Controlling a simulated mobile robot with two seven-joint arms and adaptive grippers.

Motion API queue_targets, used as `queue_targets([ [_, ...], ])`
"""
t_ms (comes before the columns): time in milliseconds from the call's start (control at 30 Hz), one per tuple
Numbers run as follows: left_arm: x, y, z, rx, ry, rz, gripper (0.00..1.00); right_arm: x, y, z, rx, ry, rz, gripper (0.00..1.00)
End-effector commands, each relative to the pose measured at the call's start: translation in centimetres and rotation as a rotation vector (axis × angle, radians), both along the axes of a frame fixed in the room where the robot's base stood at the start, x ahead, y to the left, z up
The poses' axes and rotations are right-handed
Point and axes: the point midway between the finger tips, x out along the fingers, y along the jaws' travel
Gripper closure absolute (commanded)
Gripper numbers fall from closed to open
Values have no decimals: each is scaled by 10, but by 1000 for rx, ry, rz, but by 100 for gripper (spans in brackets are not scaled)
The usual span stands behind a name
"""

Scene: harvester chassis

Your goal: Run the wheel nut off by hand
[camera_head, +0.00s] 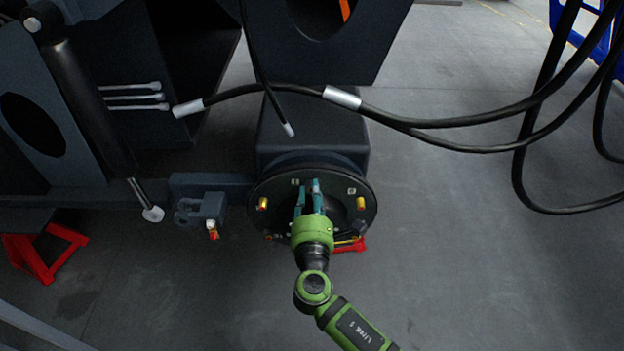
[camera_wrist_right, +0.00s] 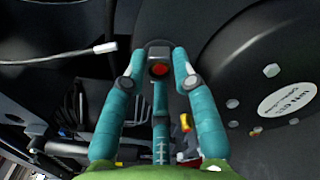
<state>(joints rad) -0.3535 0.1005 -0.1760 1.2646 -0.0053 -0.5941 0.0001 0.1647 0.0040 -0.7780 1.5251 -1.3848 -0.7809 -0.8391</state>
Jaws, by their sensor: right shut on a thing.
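The dark round wheel hub (camera_head: 284,182) sits at the middle of the head view, with its flange facing me. My right gripper (camera_head: 311,186), with teal fingers, reaches up to the hub's upper middle. In the wrist view the right gripper (camera_wrist_right: 157,77) has its fingers closed around a small dark part with a red round end, the wheel nut (camera_wrist_right: 159,69). The fingers cover most of the nut in the head view. My left gripper is not in view.
A black hose with a silver sleeve (camera_head: 342,97) hangs above the hub, and a thinner hose end (camera_head: 289,130) dangles near it. A grey bracket (camera_head: 202,207) is left of the hub. Red stands (camera_head: 45,262) are low on the floor. Open floor (camera_head: 480,240) lies right.

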Motion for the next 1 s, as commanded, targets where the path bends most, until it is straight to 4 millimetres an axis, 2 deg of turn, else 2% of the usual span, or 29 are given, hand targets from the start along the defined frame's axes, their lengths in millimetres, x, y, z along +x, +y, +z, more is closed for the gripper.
queue_targets([
  [67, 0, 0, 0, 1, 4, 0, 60, -1, 0, 0, 0, 0, 0, 100],
  [167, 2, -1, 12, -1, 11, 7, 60, -1, 0, 1, -6, 1, 1, 100],
  [533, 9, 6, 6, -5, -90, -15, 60, -2, 1, 3, -303, 4, 1, 100],
  [600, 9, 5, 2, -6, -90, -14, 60, -2, 0, -2, -289, 3, 1, 100],
  [1000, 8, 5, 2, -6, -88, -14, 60, -4, 0, 0, -285, 1, -1, 100],
])
